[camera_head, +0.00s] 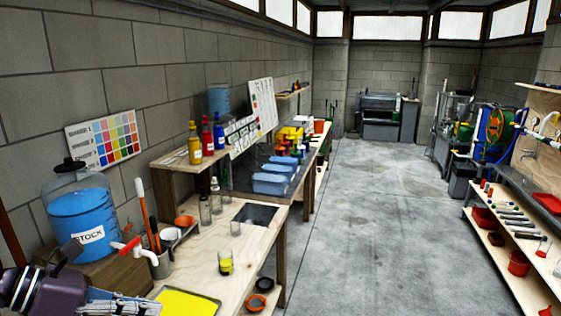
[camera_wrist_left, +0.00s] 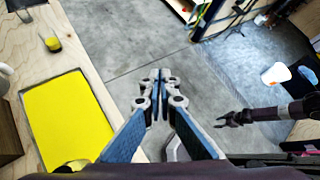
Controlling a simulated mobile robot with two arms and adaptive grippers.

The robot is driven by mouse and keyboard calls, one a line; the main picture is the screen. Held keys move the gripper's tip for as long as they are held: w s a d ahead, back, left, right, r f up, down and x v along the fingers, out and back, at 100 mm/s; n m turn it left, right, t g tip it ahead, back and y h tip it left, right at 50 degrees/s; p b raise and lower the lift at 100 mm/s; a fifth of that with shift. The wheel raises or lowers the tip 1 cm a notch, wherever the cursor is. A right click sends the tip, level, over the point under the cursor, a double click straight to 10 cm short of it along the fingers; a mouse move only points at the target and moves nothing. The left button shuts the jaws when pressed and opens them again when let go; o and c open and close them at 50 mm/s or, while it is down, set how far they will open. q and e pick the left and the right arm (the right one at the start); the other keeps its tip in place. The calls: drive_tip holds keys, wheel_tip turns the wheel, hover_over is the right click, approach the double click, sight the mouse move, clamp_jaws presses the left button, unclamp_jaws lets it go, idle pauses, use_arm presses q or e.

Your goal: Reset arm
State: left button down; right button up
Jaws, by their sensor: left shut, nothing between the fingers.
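My left gripper (camera_head: 145,305) is at the bottom left corner in the head view, low in front of the workbench and partly cut off by the frame. In the left wrist view its two blue-padded fingers (camera_wrist_left: 160,78) meet at the tips with nothing between them. They are over the grey floor, to the right of the bench's edge. A dark arm with a small gripper (camera_wrist_left: 235,118) reaches in from the right in the left wrist view and looks like my right one. My right gripper does not show in the head view.
The wooden bench (camera_head: 205,270) on the left carries a yellow tray (camera_head: 185,303), a glass with yellow liquid (camera_head: 225,263) and a blue stock jug (camera_head: 82,218). A shelf unit (camera_head: 520,275) stands at the right. The floor (camera_head: 375,230) between is clear.

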use_arm(q)
drive_tip(key=w+a+f+n+t+y, duration=0.1)
drive_tip(key=w+a+n+t+y, duration=0.35)
drive_tip(key=n+t, duration=1)
drive_tip(key=s+a+f+n+g+y, duration=0.2)
drive_tip(key=a+f+n+g+y, duration=0.15)
drive_tip(key=f+n, duration=0.45)
drive_tip(key=s+a+f+n+g+y, duration=0.2)
drive_tip(key=a+f+n+g+y, duration=0.15)
drive_tip(key=f+n, duration=0.45)
drive_tip(key=s+d+f+n+g, duration=0.5)
drive_tip(key=s+f+n, duration=0.3)
drive_tip(key=s+n, duration=0.15)
drive_tip(key=s+d+f+n+g+h, duration=0.2)
drive_tip(key=s+d+f+g, duration=0.2)
drive_tip(key=s+d, duration=0.65)
wheel_tip(320, 180, down, 30)
drive_tip(key=s+g+b, duration=0.2)
drive_tip(key=s+b, duration=0.1)
drive_tip(key=s+a+f+b, duration=0.1)
drive_tip(key=s+f, duration=0.7)
drive_tip(key=f, duration=0.1)
drive_tip(key=s+a+f+b, duration=0.2)
drive_tip(key=s+f, duration=0.7)
drive_tip(key=f, duration=0.1)
drive_tip(key=shift+a+f+g, duration=0.15)
drive_tip(key=shift+a+g, duration=0.1)
drive_tip(key=shift+g, duration=0.1)
